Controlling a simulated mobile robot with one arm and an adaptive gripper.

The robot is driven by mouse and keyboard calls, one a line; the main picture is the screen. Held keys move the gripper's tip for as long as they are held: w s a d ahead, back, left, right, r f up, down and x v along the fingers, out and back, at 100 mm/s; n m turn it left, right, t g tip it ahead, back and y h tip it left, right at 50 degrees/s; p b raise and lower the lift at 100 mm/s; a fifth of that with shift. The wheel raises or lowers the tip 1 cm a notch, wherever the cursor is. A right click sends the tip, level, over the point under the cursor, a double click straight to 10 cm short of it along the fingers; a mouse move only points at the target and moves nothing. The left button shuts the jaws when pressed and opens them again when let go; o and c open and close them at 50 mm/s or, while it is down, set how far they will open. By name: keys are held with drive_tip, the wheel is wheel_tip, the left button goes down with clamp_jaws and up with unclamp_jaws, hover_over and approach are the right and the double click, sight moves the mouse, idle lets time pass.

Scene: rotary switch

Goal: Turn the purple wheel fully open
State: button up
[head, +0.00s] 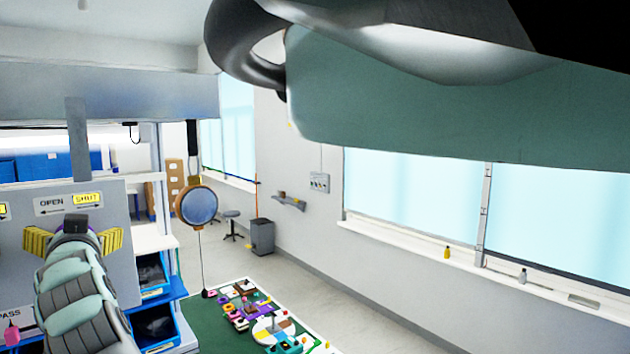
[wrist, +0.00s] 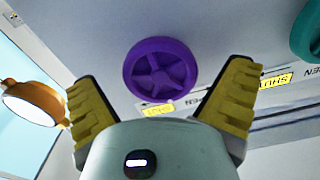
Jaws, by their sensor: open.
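The purple wheel (wrist: 161,70) with spokes is mounted on a grey panel (wrist: 220,30) in the wrist view. It lies between and beyond the two yellow fingers of my gripper (wrist: 160,77), which is spread wide open and empty. I see no finger clearly touching the wheel. In the head view my gripper (head: 73,241) is at the panel (head: 118,203) and hides almost all of the wheel. A label plate (head: 68,203) above it reads OPEN with a left arrow and SHUT on yellow with a right arrow.
A teal wheel (wrist: 308,32) is on the same panel, at the right edge of the wrist view. A round orange-rimmed thing (head: 197,206) hangs right of the panel. Blue bins (head: 158,325) and a green table (head: 230,335) with small coloured parts are lower right of the panel.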

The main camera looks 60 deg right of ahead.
drive_tip(key=shift+a, duration=0.1)
drive_tip(key=c, duration=1.2)
drive_tip(key=b, duration=0.2)
drive_tip(key=shift+f+b, duration=0.2)
drive_tip(key=shift+b, duration=0.2)
